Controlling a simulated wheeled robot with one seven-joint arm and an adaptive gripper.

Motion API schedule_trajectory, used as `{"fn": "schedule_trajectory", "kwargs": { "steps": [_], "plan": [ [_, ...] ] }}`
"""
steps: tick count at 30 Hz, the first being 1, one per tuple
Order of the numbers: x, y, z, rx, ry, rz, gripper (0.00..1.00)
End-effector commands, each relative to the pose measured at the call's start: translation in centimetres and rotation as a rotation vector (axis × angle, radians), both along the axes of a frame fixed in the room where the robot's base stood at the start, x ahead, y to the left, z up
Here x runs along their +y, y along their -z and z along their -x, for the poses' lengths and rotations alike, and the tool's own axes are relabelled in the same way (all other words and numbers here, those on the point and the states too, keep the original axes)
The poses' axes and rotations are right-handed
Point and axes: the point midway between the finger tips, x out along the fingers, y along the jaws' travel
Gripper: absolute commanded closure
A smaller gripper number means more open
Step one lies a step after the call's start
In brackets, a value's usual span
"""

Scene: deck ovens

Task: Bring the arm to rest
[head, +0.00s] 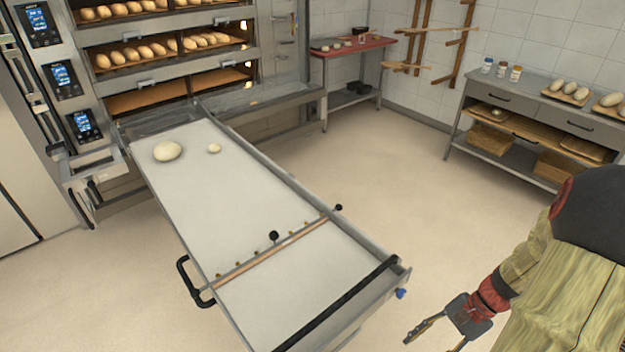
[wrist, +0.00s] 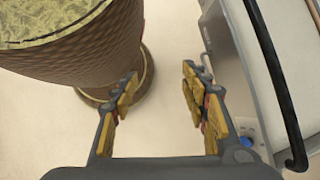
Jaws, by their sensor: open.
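My gripper (head: 432,335) is open and empty at the lower right of the head view, low beside the near right corner of the loader table (head: 190,210). Its two fingers stand apart in the wrist view (wrist: 160,95), with bare floor between them. My arm comes down from the right edge of the head view in a yellow-green sleeve with red and dark parts. In the wrist view the loader's side and black handle (wrist: 275,80) are to the right of the fingers. The gripper appears apart from the loader.
Two pale dough pieces, a large one (head: 167,151) and a small one (head: 214,148), lie on the loader's far end. The deck ovens (head: 150,50) with loaves stand behind it. A red-topped table (head: 352,46) and a drawer counter (head: 530,110) line the walls. Floor (head: 400,180) between is clear.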

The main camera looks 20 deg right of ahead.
Motion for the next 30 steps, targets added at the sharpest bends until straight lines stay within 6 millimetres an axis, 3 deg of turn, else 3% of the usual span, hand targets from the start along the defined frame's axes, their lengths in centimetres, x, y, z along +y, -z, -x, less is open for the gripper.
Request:
{"fn": "schedule_trajectory", "kwargs": {
  "steps": [1,8,14,24,27,30],
  "plan": [
    [0.3,-1.6,-0.5,-0.025,-0.088,0.074,0.54],
    [2.1,-7.9,-2.1,-0.143,-0.445,0.357,0.54],
    [5.0,-13.7,-3.6,-0.286,-0.711,0.581,0.54],
    [13.4,-23.5,-4.7,-0.639,-1.033,0.842,0.54],
    [15.7,-25.9,-4.7,-0.741,-1.085,0.873,0.54],
    [17.3,-26.9,-4.6,-0.799,-1.125,0.879,0.54]
  ]
}}
